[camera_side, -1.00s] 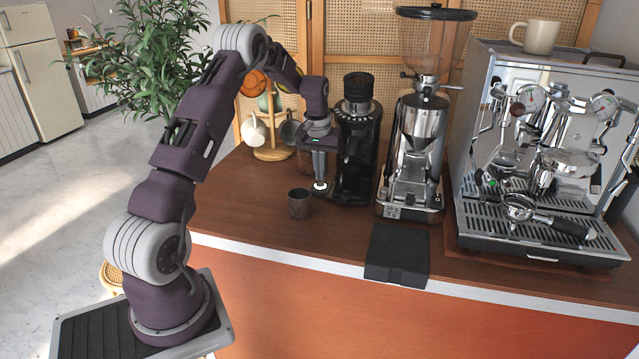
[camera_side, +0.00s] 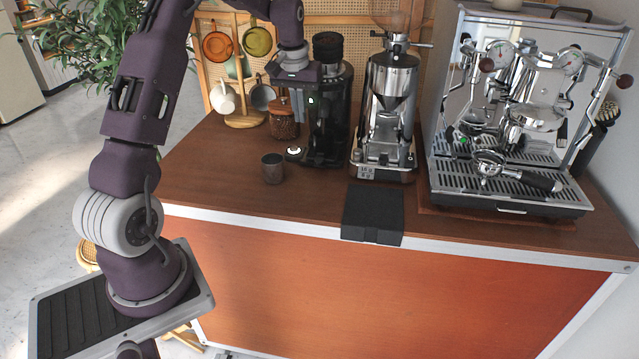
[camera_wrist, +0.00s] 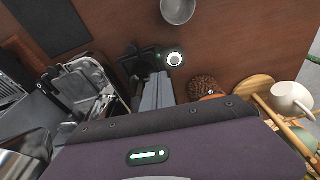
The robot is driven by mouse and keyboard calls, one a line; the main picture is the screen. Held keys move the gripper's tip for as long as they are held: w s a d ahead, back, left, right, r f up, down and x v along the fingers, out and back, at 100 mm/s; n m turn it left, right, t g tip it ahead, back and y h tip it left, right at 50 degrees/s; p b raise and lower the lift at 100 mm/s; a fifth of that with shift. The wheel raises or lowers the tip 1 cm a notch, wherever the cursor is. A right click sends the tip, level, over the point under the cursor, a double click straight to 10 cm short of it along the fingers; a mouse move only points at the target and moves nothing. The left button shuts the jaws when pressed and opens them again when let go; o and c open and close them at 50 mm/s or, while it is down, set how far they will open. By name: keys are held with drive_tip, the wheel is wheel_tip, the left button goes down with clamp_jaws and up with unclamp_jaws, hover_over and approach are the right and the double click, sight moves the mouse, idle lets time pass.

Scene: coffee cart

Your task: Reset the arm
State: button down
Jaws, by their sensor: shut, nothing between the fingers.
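My gripper (camera_side: 297,115) points down at the left side of the black grinder (camera_side: 330,110), above the counter and clear of it. Its fingers are shut with nothing between them; in the wrist view they show as grey fingers (camera_wrist: 157,92) beside the grinder's round white button (camera_wrist: 175,59). That button (camera_side: 293,151) also shows in the side view, below the fingertips and apart from them. My arm is raised and bent, and its top is cut off by the upper edge of the side view.
A small dark cup (camera_side: 272,169) stands on the wooden counter (camera_side: 215,180). A jar of beans (camera_side: 284,120) and a mug rack (camera_side: 244,121) stand behind. A silver grinder (camera_side: 386,110), a black mat (camera_side: 373,210) and an espresso machine (camera_side: 510,110) are to the right.

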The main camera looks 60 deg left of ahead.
drive_tip(key=s+d+r+m+t, duration=0.1)
drive_tip(key=s+d+r, duration=0.3)
drive_tip(key=d, duration=0.3)
drive_tip(key=s+d+r+m, duration=0.2)
drive_tip(key=s+d+r, duration=0.15)
drive_tip(key=d, duration=0.25)
drive_tip(key=s+d+r+m+t, duration=0.1)
drive_tip(key=s+d+r, duration=0.35)
drive_tip(key=d, duration=0.25)
drive_tip(key=s+d+f+m+t, duration=0.1)
drive_tip(key=s+d, duration=0.3)
drive_tip(key=s, duration=0.4)
drive_tip(key=s+d+f+m+h, duration=0.1)
drive_tip(key=s+d+m, duration=0.2)
drive_tip(key=s+d, duration=0.2)
drive_tip(key=s, duration=0.2)
drive_tip(key=shift+s+d+t, duration=0.15)
drive_tip(key=shift+s+t, duration=0.25)
